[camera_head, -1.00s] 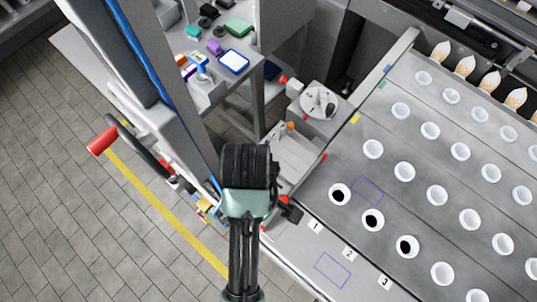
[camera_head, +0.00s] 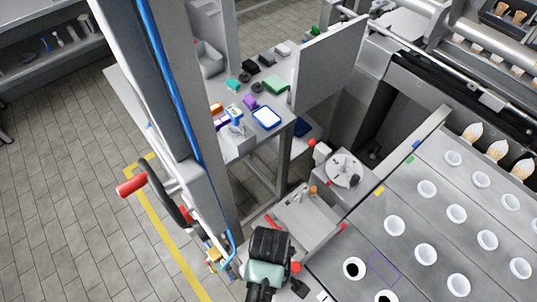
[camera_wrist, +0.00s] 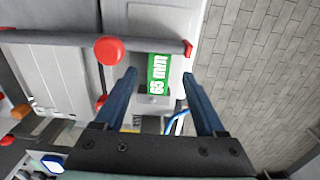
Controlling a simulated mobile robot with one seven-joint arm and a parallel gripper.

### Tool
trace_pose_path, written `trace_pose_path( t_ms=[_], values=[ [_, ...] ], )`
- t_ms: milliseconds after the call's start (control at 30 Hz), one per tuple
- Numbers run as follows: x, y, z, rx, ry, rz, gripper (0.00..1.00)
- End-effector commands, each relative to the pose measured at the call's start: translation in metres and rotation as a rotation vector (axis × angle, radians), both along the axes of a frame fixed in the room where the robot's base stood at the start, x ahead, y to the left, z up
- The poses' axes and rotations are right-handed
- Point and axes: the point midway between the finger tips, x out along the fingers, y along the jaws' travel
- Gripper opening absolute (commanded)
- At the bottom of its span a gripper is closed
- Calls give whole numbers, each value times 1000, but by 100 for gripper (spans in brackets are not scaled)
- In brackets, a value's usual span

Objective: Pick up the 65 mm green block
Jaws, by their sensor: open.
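The green block (camera_wrist: 158,68), marked "65 mm" in white, shows in the wrist view against a pale grey machine surface. My gripper (camera_wrist: 160,75) is open and empty, with its two blue fingers on either side of the block in the picture. The block appears beyond or level with the fingertips; the exact distance cannot be told. No contact shows. In the head view I cannot make out the block, and my arm covers part of the machine's front corner.
A grey bar (camera_wrist: 60,37) with red knobs (camera_wrist: 109,49) runs close to the block. In the head view, a worktable (camera_head: 232,146) with small items stands at the upper middle. A conveyor with white cups (camera_head: 394,226) fills the right. Tiled floor (camera_head: 75,190) is open at left.

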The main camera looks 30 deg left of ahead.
Motion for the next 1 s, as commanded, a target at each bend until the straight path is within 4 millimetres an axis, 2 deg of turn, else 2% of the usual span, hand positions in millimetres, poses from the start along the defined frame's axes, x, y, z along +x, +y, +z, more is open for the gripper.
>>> trace_pose_path(
  t_ms=[200,467,567,867,900,1000],
  values=[
    [0,0,-22,0,0,0,72],
    [0,0,-25,1,-1,0,72],
    [0,0,-25,1,-1,0,58],
    [0,0,-25,1,-1,-1,4],
    [0,0,-25,1,-1,-1,0],
    [0,0,-25,1,-1,-1,0]
  ],
)
